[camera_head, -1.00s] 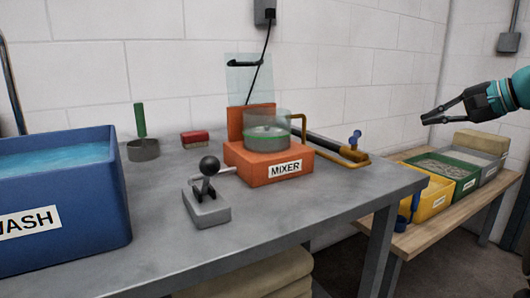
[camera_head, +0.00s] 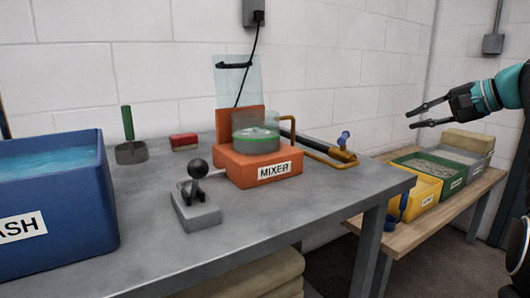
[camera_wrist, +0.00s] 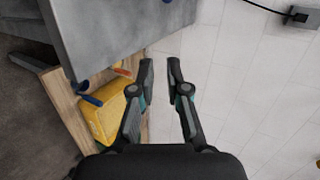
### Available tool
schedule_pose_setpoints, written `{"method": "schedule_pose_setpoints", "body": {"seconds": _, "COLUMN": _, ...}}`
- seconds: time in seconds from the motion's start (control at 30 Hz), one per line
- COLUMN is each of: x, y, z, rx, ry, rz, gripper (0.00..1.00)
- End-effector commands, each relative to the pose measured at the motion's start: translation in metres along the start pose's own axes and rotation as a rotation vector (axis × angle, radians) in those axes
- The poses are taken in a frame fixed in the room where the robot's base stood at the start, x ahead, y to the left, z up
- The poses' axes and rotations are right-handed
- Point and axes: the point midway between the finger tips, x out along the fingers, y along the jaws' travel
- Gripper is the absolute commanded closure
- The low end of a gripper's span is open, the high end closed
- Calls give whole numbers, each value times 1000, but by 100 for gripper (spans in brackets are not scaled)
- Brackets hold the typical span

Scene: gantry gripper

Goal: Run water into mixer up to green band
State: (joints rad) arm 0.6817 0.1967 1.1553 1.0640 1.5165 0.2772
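The orange mixer (camera_head: 258,172) with its "MIXER" label stands on the grey table. Its clear round bowl (camera_head: 255,133) has a green band round it; the water level in it I cannot tell. A bent brass pipe (camera_head: 289,130) stands at the bowl's right. A brass pipe with a blue tap handle (camera_head: 345,138) lies at the table's right back edge. My gripper (camera_head: 413,117) is open and empty, in the air above the wooden bench, right of the mixer. In the wrist view my gripper (camera_wrist: 160,64) shows its two fingers apart with nothing between them.
A blue wash tub (camera_head: 60,205) with water stands at left. A lever on a grey base (camera_head: 196,214) is in front of the mixer. A green-handled scoop (camera_head: 128,125) and red block (camera_head: 184,141) are behind. Yellow (camera_head: 425,192), green (camera_head: 445,168) and grey bins (camera_head: 477,158) fill the bench.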

Motion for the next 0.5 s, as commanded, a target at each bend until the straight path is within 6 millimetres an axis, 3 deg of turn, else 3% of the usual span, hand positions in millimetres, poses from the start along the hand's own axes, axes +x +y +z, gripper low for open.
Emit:
{"method": "schedule_pose_setpoints", "body": {"seconds": 0.03, "x": 0, "y": 0, "z": 0, "rx": 0, "ry": 0, "rz": 0, "gripper": 65}}
{"method": "schedule_pose_setpoints", "body": {"seconds": 0.3, "x": 16, "y": 28, "z": 7, "rx": 118, "ry": -59, "rz": -46, "gripper": 0}}
{"method": "schedule_pose_setpoints", "body": {"seconds": 0.5, "x": 38, "y": 54, "z": 26, "rx": 587, "ry": -226, "rz": -160, "gripper": 0}}
